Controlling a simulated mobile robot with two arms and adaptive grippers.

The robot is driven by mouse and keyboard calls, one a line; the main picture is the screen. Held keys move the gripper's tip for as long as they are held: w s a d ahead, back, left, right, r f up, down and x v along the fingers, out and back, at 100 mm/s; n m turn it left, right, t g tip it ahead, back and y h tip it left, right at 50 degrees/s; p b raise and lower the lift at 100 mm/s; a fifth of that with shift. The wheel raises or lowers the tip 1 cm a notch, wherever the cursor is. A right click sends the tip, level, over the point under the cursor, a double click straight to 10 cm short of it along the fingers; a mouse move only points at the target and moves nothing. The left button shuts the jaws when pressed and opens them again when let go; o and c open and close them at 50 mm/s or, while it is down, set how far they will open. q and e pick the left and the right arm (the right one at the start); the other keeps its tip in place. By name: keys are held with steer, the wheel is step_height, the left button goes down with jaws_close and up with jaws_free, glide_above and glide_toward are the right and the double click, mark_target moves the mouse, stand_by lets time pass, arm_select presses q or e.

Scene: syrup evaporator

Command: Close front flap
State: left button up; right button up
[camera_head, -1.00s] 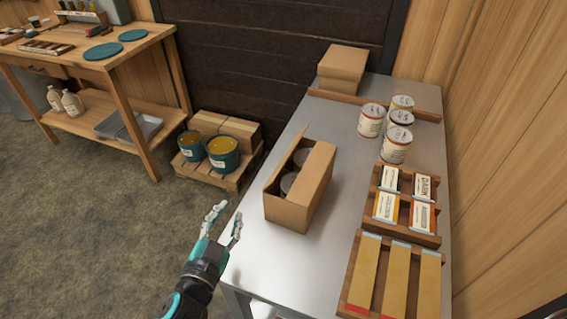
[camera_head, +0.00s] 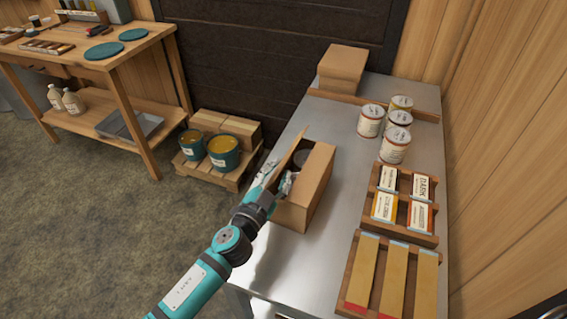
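The open cardboard box (camera_head: 318,190) stands on the metal table, with its right top flap lying folded inward. A raised flap (camera_head: 289,157) slants up along its left side. Part of a can (camera_head: 301,158) shows inside. My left gripper (camera_head: 275,181) is at the left side of the box, its fingers apart, close to the raised flap's near end. I cannot tell whether it touches the flap. The gripper and wrist hide the box's near left corner and most of the opening. My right gripper is not in view.
Several labelled cans (camera_head: 394,145) stand behind and right on the metal table (camera_head: 335,255). A closed box (camera_head: 342,66) is at the back. Wooden racks with label packs (camera_head: 413,215) and long strips (camera_head: 396,280) line the right. Buckets (camera_head: 223,152) stand on a floor pallet.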

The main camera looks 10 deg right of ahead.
mark_target(283, 164)
arm_select(q)
steer(key=shift+x, duration=1.75)
jaws_close()
